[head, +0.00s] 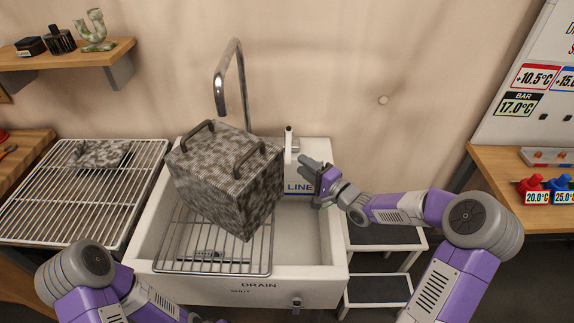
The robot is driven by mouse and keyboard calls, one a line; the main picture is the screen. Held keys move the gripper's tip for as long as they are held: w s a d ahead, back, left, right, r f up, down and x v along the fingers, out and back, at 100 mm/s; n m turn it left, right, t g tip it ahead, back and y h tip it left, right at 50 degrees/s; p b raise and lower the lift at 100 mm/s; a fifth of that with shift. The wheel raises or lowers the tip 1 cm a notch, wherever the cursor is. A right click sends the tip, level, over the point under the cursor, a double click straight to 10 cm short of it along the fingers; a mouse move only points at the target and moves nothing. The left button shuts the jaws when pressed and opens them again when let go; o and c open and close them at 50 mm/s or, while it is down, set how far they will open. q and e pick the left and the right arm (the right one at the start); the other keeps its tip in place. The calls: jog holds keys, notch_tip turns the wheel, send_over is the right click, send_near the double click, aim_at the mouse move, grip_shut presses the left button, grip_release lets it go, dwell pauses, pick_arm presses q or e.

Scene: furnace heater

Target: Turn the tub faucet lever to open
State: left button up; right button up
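The white tub (325,271) stands in the middle of the head view. A tall metal gooseneck faucet (235,62) rises behind it. A small metal lever fitting (289,140) stands upright at the tub's back rim, right of the spout. My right gripper (314,182) is just below and right of this lever, over the tub's right side, and apart from it. Its fingers look spread, with nothing between them. My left arm shows at the lower left, but its gripper is out of the picture.
A speckled block (208,180) with two handles sits tilted over a wire rack (225,269) in the tub. A drain valve (296,302) is on the tub's front. A wire shelf (45,210) stands left, a wooden table (500,178) right.

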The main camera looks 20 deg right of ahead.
aim_at(288, 157)
jog(key=b+x, duration=0.1)
jog(key=x, duration=0.1)
jog(key=f+b+x, duration=0.1)
jog(key=x, duration=0.2)
jog(key=b+x, duration=0.1)
jog(key=x, duration=0.1)
jog(key=shift+w+a+f, duration=0.15)
jog(key=shift+w+f, duration=0.15)
jog(key=shift+f, duration=0.1)
pick_arm(q)
notch_tip(288, 157, down, 4)
jog(key=shift+r, duration=0.1)
pick_arm(e)
grip_shut()
